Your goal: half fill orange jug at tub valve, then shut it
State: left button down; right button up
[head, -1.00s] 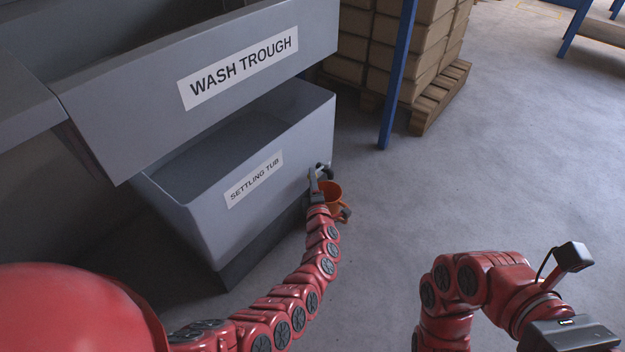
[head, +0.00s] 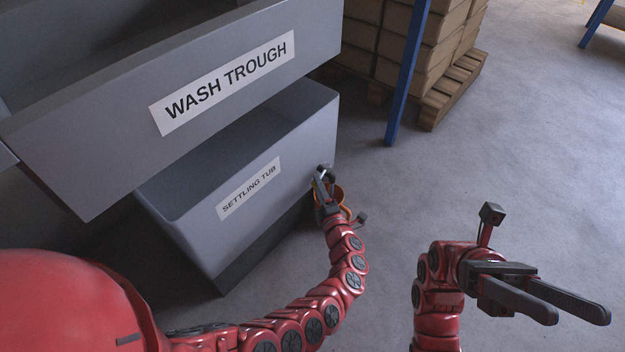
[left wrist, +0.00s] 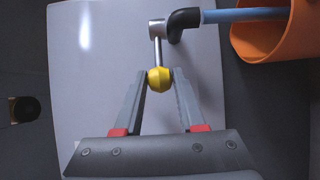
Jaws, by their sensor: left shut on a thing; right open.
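The grey settling tub (head: 205,232) has a valve at its right corner, with a metal lever (left wrist: 158,48), yellow knob (left wrist: 159,82) and black elbow spout (left wrist: 186,20). My left gripper (head: 323,187) is shut on the yellow knob; its fingers show in the left wrist view (left wrist: 159,72). A light blue stream (left wrist: 245,14) runs from the spout into the mouth of the orange jug (left wrist: 263,45). In the head view the jug (head: 341,195) is partly hidden behind my left gripper. Its fill level is not visible. My right gripper (head: 580,314) is open and empty, over the floor.
The wash trough (head: 120,150) overhangs the settling tub at upper left. A blue post (head: 407,75) and a pallet (head: 452,90) of stacked boxes (head: 385,35) stand behind. The grey floor (head: 510,150) at right is clear.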

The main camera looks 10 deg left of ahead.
pick_arm(q)
jog(key=shift+s+d+f+n+g+y+b, duration=0.15)
jog(key=shift+d+n+g+y+b, duration=0.25)
jog(key=shift+b, duration=0.4)
pick_arm(e)
jog(key=s+d+n+t+h, duration=0.4)
jog(key=s+d+t, duration=0.1)
jog(key=s+t, duration=0.1)
jog(key=shift+s+r+t+h, duration=0.25)
jog(key=shift+s+t+h, duration=0.05)
jog(key=shift+t, duration=0.4)
pick_arm(q)
jog(key=c, duration=0.5)
grip_release()
pick_arm(e)
jog(key=shift+s, duration=0.1)
